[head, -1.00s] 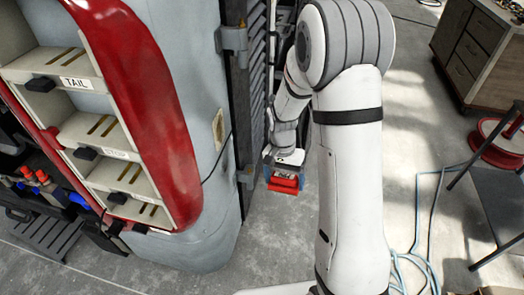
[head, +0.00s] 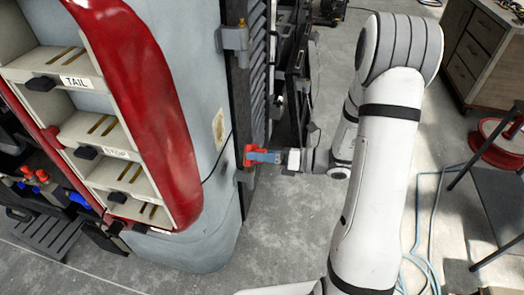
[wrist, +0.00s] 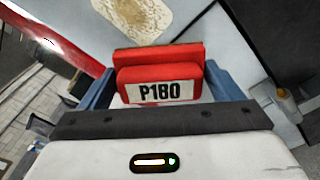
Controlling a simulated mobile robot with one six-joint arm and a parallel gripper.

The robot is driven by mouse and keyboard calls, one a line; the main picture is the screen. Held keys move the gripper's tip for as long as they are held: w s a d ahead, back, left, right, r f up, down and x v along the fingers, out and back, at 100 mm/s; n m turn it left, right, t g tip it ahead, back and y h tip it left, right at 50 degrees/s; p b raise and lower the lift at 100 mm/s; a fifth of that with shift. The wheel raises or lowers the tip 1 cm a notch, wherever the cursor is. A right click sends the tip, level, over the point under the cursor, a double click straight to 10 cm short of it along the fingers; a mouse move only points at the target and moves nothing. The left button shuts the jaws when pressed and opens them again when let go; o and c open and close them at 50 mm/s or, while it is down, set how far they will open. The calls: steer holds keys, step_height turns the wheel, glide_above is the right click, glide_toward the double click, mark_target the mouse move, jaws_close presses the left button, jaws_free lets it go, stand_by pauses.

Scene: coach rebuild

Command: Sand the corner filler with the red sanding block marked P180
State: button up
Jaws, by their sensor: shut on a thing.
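The red sanding block (wrist: 160,67), with a white P180 label, is held between the two blue fingers of my gripper (wrist: 158,85) in the wrist view. In the head view the block (head: 248,155) is at the corner of the grey coach body, with my gripper (head: 268,156) to its right. The corner filler is a beige patch (head: 218,128) on the grey panel, up and left of the block. It also shows in the wrist view (wrist: 140,16), beyond the block. I cannot tell whether the block touches the panel.
The coach body has a red lamp surround (head: 150,110) and open shelves labelled TAIL and STOP at left. A dark hinged door edge (head: 258,80) stands behind the gripper.

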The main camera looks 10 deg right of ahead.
mark_target(221, 145)
steer(key=shift+w+d+r+m+t, duration=0.15)
steer(key=shift+w+r+m+t, duration=0.2)
steer(key=shift+t, duration=0.15)
steer(key=shift+b+x, duration=0.3)
steer(key=shift+x, duration=2.6)
steer(key=shift+x, duration=0.95)
steer(key=shift+r, duration=0.1)
steer(key=shift+r+p, duration=5)
steer(key=shift+r, duration=0.5)
steer(key=shift+s+f+b, duration=0.1)
steer(key=shift+f+b, duration=3.75)
steer(key=shift+f, duration=1.8)
